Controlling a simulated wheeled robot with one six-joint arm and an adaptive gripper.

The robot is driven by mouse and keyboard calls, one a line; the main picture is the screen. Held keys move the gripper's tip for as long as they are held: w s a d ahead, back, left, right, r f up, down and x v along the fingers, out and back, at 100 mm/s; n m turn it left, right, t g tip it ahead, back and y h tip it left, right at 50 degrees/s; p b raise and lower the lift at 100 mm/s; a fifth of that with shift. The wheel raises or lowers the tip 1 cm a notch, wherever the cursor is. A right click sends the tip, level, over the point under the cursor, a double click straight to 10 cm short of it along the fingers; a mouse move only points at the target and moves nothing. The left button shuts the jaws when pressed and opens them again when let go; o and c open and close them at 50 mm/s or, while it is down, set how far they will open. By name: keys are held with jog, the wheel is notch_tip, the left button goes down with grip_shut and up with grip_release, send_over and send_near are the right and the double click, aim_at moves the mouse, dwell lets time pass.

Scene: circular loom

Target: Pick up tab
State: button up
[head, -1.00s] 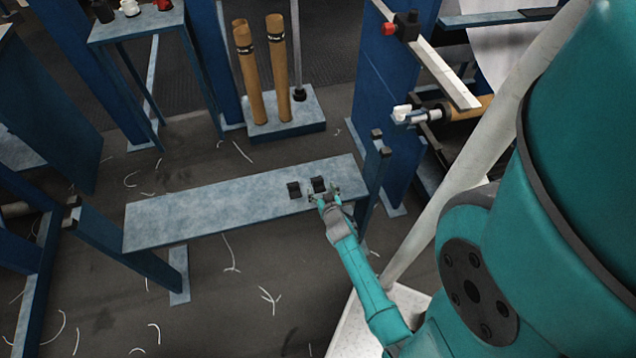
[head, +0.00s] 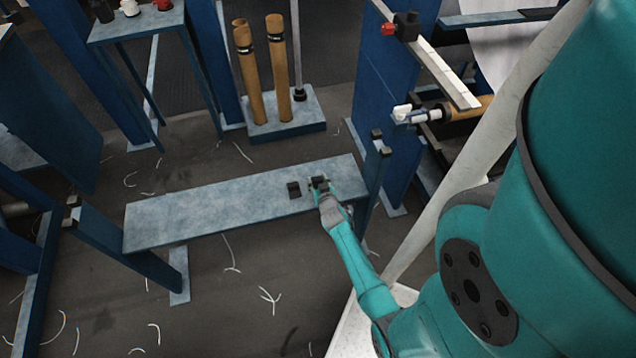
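Two small black blocks lie near the right end of the blue-grey bench (head: 215,205); either could be the tab. The left block (head: 293,190) stands free. My gripper (head: 320,187) is at the right block (head: 318,181), reaching in from the front right and covering part of it. The fingers are too small and too close to the block to show whether they are open or shut on it.
A blue upright (head: 373,180) stands just right of the bench end. Behind, brown tubes (head: 279,70) stand on a base plate (head: 290,130). A red-knobbed fixture (head: 400,26) is at upper right. The bench's left and middle are bare. White thread scraps lie on the floor.

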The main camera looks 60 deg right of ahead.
aim_at(318, 179)
dwell(0.4)
jog(key=shift+r, duration=4.95)
